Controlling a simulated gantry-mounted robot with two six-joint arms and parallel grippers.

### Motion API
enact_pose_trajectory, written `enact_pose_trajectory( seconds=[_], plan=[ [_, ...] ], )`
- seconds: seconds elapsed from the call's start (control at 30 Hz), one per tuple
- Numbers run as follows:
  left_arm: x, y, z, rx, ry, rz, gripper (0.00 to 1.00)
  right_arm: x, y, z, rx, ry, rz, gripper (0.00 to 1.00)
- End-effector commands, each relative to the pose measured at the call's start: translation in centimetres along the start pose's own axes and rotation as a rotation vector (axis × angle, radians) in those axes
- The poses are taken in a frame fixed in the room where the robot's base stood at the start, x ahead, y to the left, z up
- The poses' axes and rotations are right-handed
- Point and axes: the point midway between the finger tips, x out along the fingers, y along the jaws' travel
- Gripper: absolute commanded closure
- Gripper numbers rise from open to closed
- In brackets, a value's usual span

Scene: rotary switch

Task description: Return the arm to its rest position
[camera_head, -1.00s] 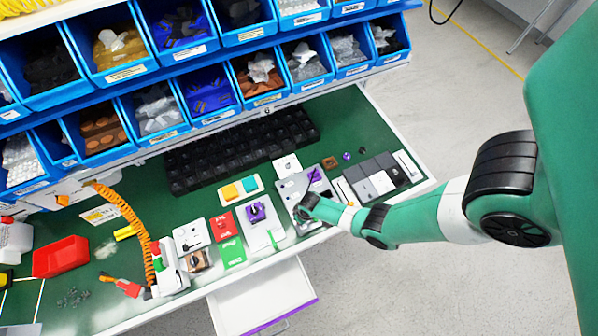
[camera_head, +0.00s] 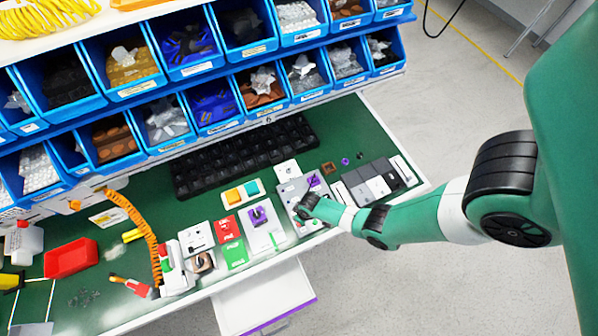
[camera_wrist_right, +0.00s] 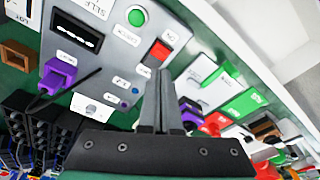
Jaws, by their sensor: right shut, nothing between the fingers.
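My right arm reaches in from the right in the head view, with its gripper (camera_head: 306,207) over the lower part of a grey panel (camera_head: 288,189). In the right wrist view the two fingers (camera_wrist_right: 160,78) are pressed together, with nothing between them. Beyond them the grey panel (camera_wrist_right: 205,14) shows a red square button (camera_wrist_right: 158,53), a green round button (camera_wrist_right: 137,16) and a purple connector (camera_wrist_right: 58,72). A purple rotary knob (camera_head: 258,215) sits on a white plate left of the gripper. I cannot tell whether the fingertips touch the panel. My left gripper is not in view.
Blue parts bins (camera_head: 215,105) line the back above a black rack (camera_head: 240,156). Red and green blocks (camera_head: 235,253), an orange coiled cord (camera_head: 140,225) and a red tray (camera_head: 70,258) lie left. An open drawer (camera_head: 265,300) juts out in front. Floor is clear at right.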

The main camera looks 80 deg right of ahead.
Motion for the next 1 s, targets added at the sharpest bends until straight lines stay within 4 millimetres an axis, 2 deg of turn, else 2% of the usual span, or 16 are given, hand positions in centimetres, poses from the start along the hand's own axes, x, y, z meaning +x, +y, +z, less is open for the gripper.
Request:
enact_pose_trajectory(
  seconds=[0.03, 0.13, 0.77, 0.87, 0.97, 1.0],
  plan=[
    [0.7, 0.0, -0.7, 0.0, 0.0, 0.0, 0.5, -1.0, 0.0, -0.1, 0.0, 0.0, 0.0, 1.0],
    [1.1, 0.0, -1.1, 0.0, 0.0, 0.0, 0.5, -1.6, 0.0, -0.2, 0.0, -0.001, 0.0, 1.0],
    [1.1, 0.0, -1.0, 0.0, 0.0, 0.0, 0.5, -1.5, -0.3, -0.3, -0.011, 0.001, -0.002, 1.0],
    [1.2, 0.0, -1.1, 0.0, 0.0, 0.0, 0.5, -2.4, -1.4, -3.0, -0.043, 0.041, -0.009, 1.0],
    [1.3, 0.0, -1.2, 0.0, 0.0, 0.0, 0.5, -4.7, -3.3, -8.5, -0.082, 0.138, -0.023, 1.0],
    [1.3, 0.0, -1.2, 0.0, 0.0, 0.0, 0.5, -6.2, -4.2, -11.3, -0.097, 0.193, -0.032, 1.0]
  ],
)
